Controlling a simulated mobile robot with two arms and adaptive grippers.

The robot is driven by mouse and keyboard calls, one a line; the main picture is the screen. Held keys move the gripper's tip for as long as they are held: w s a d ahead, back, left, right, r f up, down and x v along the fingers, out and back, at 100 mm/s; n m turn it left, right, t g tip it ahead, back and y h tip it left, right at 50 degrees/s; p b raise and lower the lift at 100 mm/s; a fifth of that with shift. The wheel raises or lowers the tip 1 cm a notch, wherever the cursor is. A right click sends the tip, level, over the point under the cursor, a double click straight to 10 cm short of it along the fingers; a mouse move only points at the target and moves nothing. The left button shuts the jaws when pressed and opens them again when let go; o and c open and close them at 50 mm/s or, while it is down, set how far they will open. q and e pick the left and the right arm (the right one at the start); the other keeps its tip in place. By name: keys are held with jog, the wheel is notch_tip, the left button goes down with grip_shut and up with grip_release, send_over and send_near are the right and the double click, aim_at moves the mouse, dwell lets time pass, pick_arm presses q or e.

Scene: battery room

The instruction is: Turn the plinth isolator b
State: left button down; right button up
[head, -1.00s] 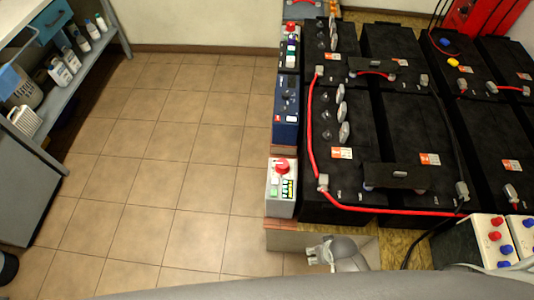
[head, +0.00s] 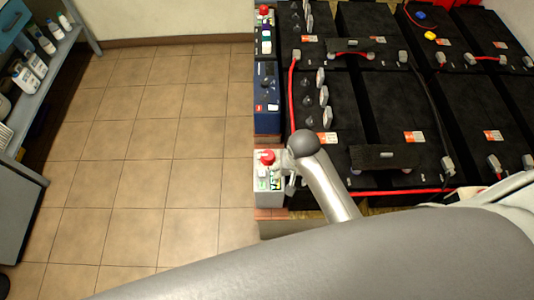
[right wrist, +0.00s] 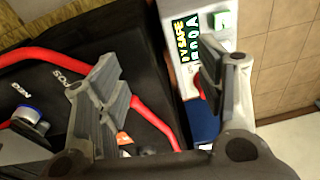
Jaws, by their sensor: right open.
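A pale grey isolator box (head: 268,190) with a red knob (head: 267,157) and a green label stands on the plinth at the left edge of the black batteries. I cannot read a letter b on it. My right gripper (head: 286,164) is just right of the knob, at the box's right side. In the right wrist view the gripper (right wrist: 160,68) is open and empty. That finger hides most of the knob; only a little red shows. My left gripper is out of view.
Black batteries (head: 392,105) with red cables fill the right. A dark blue box (head: 267,110) and another unit with a red knob (head: 264,35) stand farther back along the plinth. The tiled floor (head: 150,160) to the left is clear, with a shelf (head: 72,50) beyond.

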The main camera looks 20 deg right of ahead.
aim_at(268, 155)
jog(key=w+a+r+m+g, duration=0.1)
jog(key=w+a+r+m, duration=0.15)
jog(key=w, duration=0.35)
jog(key=w+a+r+m+g, duration=0.1)
jog(key=w+m, duration=0.3)
jog(key=w, duration=0.2)
jog(key=shift+n, duration=0.25)
notch_tip(268, 155, down, 10)
jog(key=shift+w+f+b, duration=0.1)
jog(key=shift+f+b, duration=0.1)
jog(key=shift+b, duration=0.15)
jog(key=c, duration=1)
